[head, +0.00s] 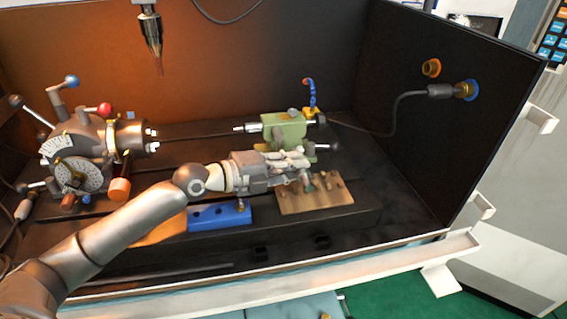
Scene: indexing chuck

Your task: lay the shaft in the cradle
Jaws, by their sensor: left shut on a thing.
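My left gripper (303,168) reaches in from the left over the wooden block (318,202), in front of the green tailstock. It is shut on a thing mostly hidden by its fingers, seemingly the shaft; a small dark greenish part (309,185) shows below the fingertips. The wooden block has several small pegs or holes on top and may be the cradle; I cannot tell for sure. My right gripper is not in view.
The indexing head with its chuck (128,138) stands at left, the green tailstock (287,128) behind my gripper. A blue block (219,218) lies beside the wooden block. A spindle tool (150,40) hangs above. Dark walls enclose the back and right; the right of the bed is clear.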

